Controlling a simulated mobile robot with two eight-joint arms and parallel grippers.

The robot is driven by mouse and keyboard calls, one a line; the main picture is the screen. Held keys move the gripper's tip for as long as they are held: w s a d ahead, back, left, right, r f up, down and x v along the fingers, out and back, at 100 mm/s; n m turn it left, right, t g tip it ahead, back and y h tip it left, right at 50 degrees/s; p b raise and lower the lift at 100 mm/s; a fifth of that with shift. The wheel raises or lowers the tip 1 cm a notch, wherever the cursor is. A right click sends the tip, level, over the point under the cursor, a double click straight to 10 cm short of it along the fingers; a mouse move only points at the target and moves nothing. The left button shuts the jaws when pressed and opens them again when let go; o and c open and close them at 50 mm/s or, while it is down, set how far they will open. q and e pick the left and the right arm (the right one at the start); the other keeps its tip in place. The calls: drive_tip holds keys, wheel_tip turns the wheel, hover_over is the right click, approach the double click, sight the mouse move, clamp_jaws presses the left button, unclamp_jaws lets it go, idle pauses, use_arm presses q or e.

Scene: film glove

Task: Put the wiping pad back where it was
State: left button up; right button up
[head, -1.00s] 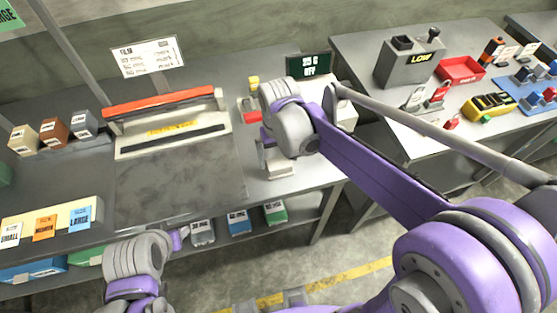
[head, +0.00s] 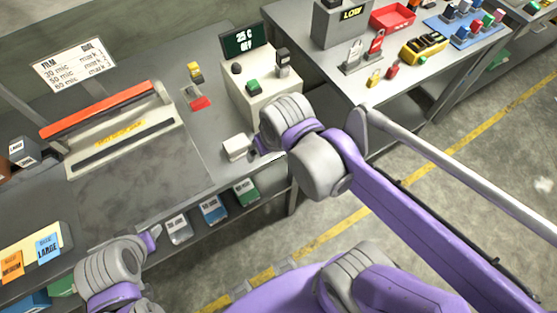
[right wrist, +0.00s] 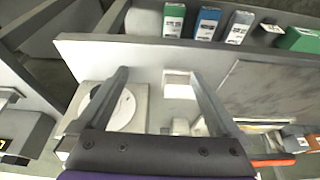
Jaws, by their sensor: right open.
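A small white block (head: 236,148), which looks like the wiping pad, rests on the grey bench (head: 150,198) near its front edge. My right gripper (head: 262,146) is just right of it in the head view, its fingers mostly hidden by my wrist. In the right wrist view my right gripper (right wrist: 160,88) is open and empty, with the white block (right wrist: 181,84) showing between the spread fingers, seemingly beyond them. My left gripper (head: 152,240) is low at the left by the bench front; its jaws cannot be made out.
A control box (head: 262,92) with a dark display (head: 240,37) stands behind the block. A red-and-grey piece (head: 198,98) and a yellow piece (head: 194,72) lie to its left. The sealer with an orange bar (head: 97,108) is farther left. Packets sit on the shelf below.

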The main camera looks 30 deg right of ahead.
drive_tip(key=shift+t, duration=0.8)
drive_tip(key=s+f, duration=0.1)
drive_tip(key=s+d+f, duration=0.1)
drive_tip(key=s+f, duration=0.2)
drive_tip(key=shift+d, duration=0.3)
